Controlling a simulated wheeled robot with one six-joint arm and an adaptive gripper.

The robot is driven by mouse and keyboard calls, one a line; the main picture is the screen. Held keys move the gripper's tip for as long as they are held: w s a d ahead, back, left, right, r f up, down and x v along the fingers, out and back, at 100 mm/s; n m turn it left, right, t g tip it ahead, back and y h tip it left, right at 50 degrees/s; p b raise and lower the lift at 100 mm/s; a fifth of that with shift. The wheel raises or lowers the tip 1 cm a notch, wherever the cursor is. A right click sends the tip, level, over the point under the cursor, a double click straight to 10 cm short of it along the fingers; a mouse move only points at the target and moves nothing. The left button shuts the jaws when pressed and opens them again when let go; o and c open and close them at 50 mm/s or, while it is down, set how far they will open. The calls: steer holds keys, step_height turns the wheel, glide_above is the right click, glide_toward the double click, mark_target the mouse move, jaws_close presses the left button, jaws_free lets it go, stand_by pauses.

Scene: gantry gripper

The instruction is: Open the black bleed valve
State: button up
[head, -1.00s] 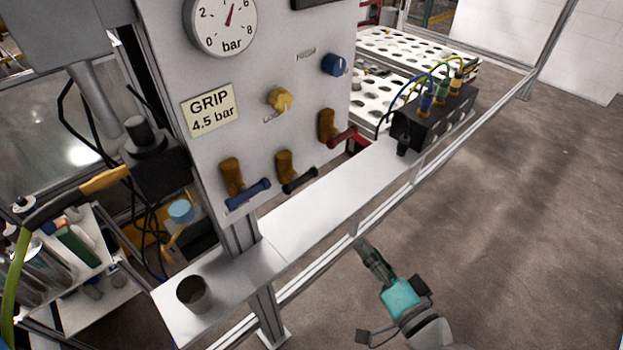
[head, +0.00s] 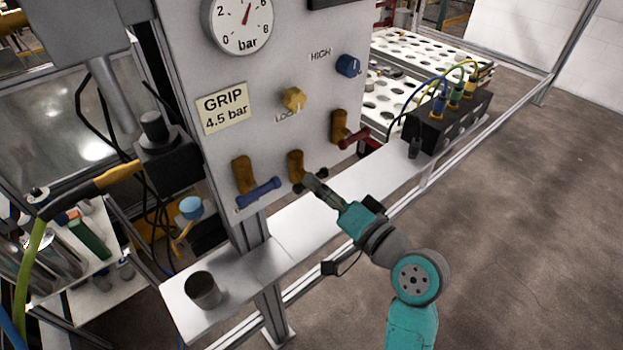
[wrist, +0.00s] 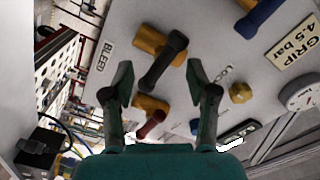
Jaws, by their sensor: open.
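The black bleed valve (head: 299,188) has a black handle on a brass body (head: 295,163), low on the panel between the blue and red handles. My gripper partly hides the handle in the head view. In the wrist view the black handle (wrist: 165,60) lies slanted between my spread fingertips, near a BLEED label (wrist: 103,55). My gripper (head: 312,181) is open in front of this valve, and it shows at both sides of the handle in the wrist view (wrist: 158,75). I cannot tell whether a finger touches the handle.
A blue-handled valve (head: 258,193) is left of it and a red-handled one (head: 354,139) right. A yellow knob (head: 293,99) and blue knob (head: 348,65) sit above. The shelf (head: 285,235) below holds a grey cup (head: 203,289) and black connector block (head: 448,122).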

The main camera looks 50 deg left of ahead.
steer(key=shift+w+a, duration=0.1)
steer(key=shift+a, duration=1.4)
